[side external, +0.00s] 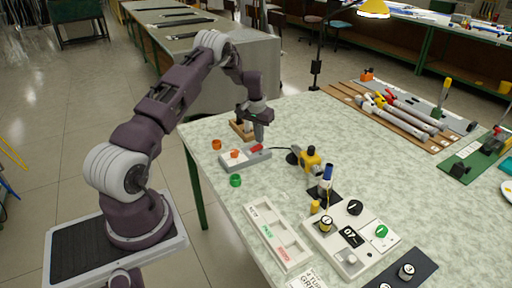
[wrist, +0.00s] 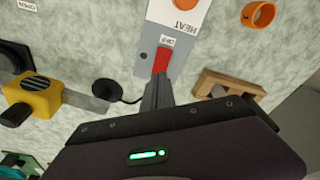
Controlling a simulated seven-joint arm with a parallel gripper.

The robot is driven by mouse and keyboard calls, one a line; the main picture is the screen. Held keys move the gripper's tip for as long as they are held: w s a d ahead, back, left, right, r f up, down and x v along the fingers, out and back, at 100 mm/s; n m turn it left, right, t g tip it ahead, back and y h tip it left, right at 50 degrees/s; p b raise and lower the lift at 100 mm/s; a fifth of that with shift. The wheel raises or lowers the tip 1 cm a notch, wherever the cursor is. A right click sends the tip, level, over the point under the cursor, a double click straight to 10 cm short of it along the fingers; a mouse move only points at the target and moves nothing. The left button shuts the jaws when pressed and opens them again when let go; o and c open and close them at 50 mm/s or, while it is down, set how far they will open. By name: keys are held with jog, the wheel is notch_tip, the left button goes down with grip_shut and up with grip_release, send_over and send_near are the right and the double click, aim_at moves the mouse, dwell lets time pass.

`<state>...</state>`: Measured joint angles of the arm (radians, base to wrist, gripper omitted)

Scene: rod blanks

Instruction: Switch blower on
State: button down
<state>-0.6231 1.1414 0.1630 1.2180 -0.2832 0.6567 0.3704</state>
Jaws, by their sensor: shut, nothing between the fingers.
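A grey control box (side external: 238,162) lies on the table and carries a red rocker switch (side external: 257,148) and an orange knob (side external: 234,154). In the wrist view the red rocker (wrist: 161,60) has a small white label beside it, and the knob (wrist: 187,5) sits by the word HEAT. A yellow blower (side external: 311,160) with black parts stands right of the box, and a black cable runs between them. It also shows in the wrist view (wrist: 38,96). My gripper (side external: 259,139) is shut and empty, pointing down at the rocker's near end (wrist: 157,90); I cannot tell whether it touches.
A small wooden holder (side external: 242,130) stands close behind the box. A labelled tray (side external: 279,238) and a white panel with knobs (side external: 350,240) occupy the front.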

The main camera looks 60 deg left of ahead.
aim_at(259, 146)
jog(key=shift+f, duration=1)
dwell(0.4)
jog(key=shift+r, duration=3.55)
